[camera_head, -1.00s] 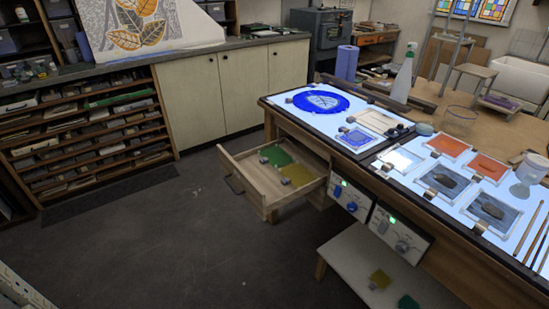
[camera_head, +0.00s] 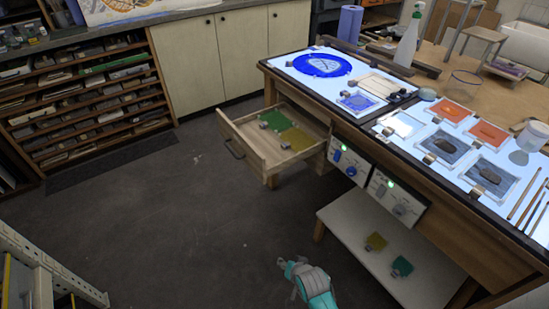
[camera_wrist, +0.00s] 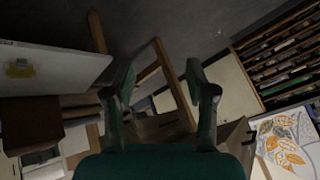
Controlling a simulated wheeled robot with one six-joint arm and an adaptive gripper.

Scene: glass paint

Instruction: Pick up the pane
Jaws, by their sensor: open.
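My gripper (camera_wrist: 160,72) is open and empty, its two fingers pointing into free space. Part of it shows in the head view at the bottom middle, over the floor; its fingertips are hard to make out there. A green pane (camera_head: 277,120) and a yellow pane (camera_head: 297,138) lie in the open drawer. Another yellow pane (camera_head: 376,241) and another green pane (camera_head: 402,266) lie on the low white shelf, right of my gripper and apart from it. The shelf's yellow pane also shows at the left of the wrist view (camera_wrist: 20,69). Which pane is meant I cannot tell.
The drawer (camera_head: 243,147) juts out from the workbench. The low shelf (camera_head: 345,221) sits under the bench. A metal rack (camera_head: 60,268) stands at lower left. The floor (camera_head: 190,220) between is clear.

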